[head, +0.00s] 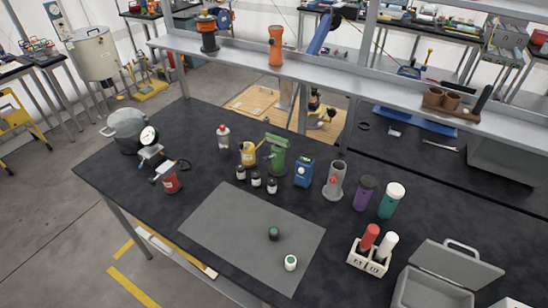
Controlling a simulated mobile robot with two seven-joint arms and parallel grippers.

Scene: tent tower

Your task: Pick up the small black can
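A small black can (274,234) with a dark green tint on top stands upright on the grey mat (225,232), in the mat's right half. A small white jar with a green lid (290,263) stands on the mat in front of it and to its right, apart from it. Several small black bottles with pale labels (256,180) stand in a short row at the mat's back edge. Neither of my grippers shows in the head view.
A yellow can (248,153), green device (278,158), blue box (304,172), grey cylinder (334,182) and purple bottle (364,193) stand behind the mat. A white rack (355,261) and open grey case (425,288) are right. The mat's left half is clear.

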